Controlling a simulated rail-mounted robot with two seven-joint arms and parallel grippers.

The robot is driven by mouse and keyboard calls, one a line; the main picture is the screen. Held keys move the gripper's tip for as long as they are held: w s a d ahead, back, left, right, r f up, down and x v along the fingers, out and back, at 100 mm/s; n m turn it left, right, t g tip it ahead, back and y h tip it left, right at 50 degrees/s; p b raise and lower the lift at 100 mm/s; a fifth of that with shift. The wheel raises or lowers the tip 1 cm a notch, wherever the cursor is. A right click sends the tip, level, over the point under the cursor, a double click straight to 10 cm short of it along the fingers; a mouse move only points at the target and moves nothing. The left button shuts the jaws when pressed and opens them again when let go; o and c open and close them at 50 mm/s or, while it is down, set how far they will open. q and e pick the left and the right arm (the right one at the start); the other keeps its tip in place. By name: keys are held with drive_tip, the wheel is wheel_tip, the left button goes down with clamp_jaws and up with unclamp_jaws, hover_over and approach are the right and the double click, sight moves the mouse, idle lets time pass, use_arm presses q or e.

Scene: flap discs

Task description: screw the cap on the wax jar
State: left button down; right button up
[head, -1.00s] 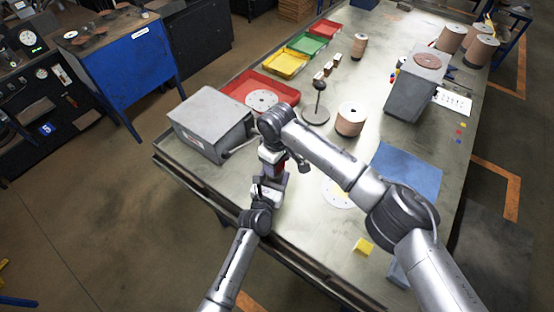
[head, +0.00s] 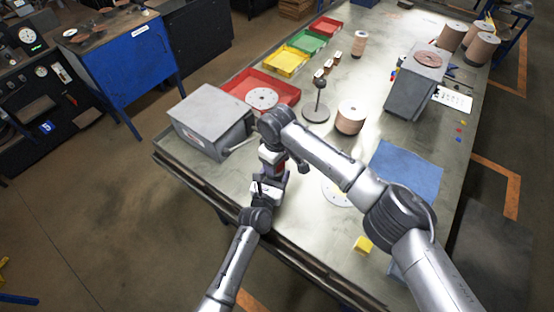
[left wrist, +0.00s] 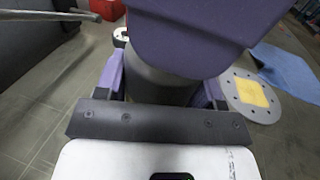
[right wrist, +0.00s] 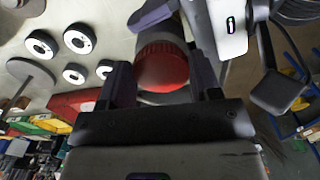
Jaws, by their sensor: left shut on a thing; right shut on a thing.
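In the head view my left gripper (head: 264,190) and my right gripper (head: 275,168) meet just above the front left part of the bench, the right one above the left. In the right wrist view my right gripper (right wrist: 163,78) is shut on the red ribbed cap (right wrist: 161,68). The dark jar body shows just beyond the cap. In the left wrist view my left gripper (left wrist: 160,88) is shut on the grey cylindrical wax jar (left wrist: 155,84). A purple finger of my right gripper covers the jar's top there, so how the cap sits on the rim is hidden.
A grey box (head: 212,120) with a lever stands close left of the grippers. A dark stand (head: 316,110) and a copper-coloured spool (head: 350,118) stand behind.

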drive_tip(key=m, duration=0.5)
drive_tip(key=shift+s+a, duration=0.15)
drive_tip(key=shift+a, duration=0.05)
drive_tip(key=m, duration=0.4)
drive_tip(key=shift+a+m, duration=0.1)
drive_tip(key=shift+m, duration=0.2)
drive_tip(key=m, duration=0.6)
drive_tip(key=shift+a+m, duration=0.2)
drive_tip(key=shift+m, duration=0.1)
drive_tip(key=m, duration=0.4)
drive_tip(key=shift+a, duration=0.1)
drive_tip(key=m, duration=0.5)
drive_tip(key=shift+w, duration=0.25)
drive_tip(key=m, duration=0.5)
drive_tip(key=shift+w, duration=0.1)
drive_tip(key=m, duration=0.4)
drive_tip(key=shift+w+m, duration=0.1)
drive_tip(key=shift+m, duration=0.2)
drive_tip(key=m, duration=0.4)
drive_tip(key=shift+w, duration=0.15)
